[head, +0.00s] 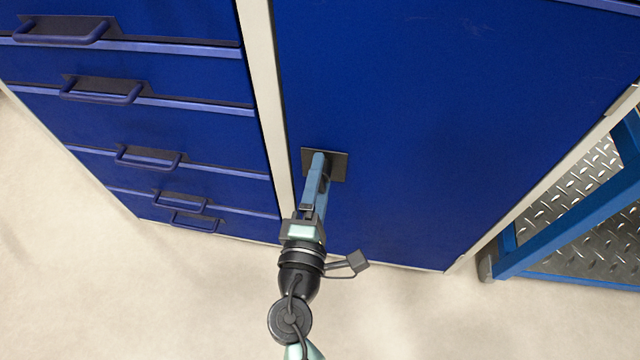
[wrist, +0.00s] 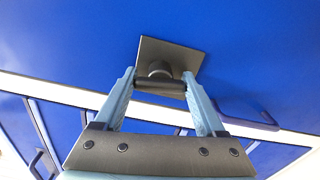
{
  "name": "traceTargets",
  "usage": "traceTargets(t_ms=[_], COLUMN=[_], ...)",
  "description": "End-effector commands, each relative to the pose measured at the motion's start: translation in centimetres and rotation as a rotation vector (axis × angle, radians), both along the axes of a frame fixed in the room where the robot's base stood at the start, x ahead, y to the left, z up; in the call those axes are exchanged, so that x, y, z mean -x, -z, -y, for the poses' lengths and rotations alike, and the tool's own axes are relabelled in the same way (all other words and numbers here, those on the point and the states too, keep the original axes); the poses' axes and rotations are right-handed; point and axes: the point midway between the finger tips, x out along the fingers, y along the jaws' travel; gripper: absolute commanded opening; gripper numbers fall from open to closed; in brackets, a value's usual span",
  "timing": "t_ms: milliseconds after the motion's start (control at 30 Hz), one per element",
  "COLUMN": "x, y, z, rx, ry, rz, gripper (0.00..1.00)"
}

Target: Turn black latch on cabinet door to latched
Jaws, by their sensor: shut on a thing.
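The black latch shows in the wrist view (wrist: 160,84) as a dark bar on a round hub, in front of a square dark plate (wrist: 172,55) on the blue cabinet door (wrist: 245,40). My gripper (wrist: 160,82) has one finger at each end of the bar and is shut on it. In the head view the plate (head: 338,166) sits near the door's left edge, and my gripper (head: 318,160) reaches it from below. There the fingers hide most of the latch. In the wrist view the bar lies roughly crosswise between the fingers, while the plate looks tilted.
Blue drawers with bar handles (head: 148,158) stand left of the door (head: 430,120), past a pale frame strip (head: 262,85). A blue-framed cart with metal tread plate (head: 575,180) stands at the right. The pale floor (head: 180,300) in front is clear.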

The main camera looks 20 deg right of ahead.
Motion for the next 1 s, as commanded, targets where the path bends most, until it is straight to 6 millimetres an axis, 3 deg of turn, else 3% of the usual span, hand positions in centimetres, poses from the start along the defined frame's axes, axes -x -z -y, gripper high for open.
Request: traceTargets(t_ms=[400,900,933,1000], x=[0.00,-0.01,-0.01,0.00], y=[0.08,0.01,0.01,0.01], z=[-0.03,-0.01,-0.01,-0.01], rx=[-0.138,-0.156,-0.156,-0.155], ry=[0.000,0.000,0.000,0.000], rz=[0.093,0.104,0.104,0.103], gripper=[0.17,0.17,0.76,0.89])
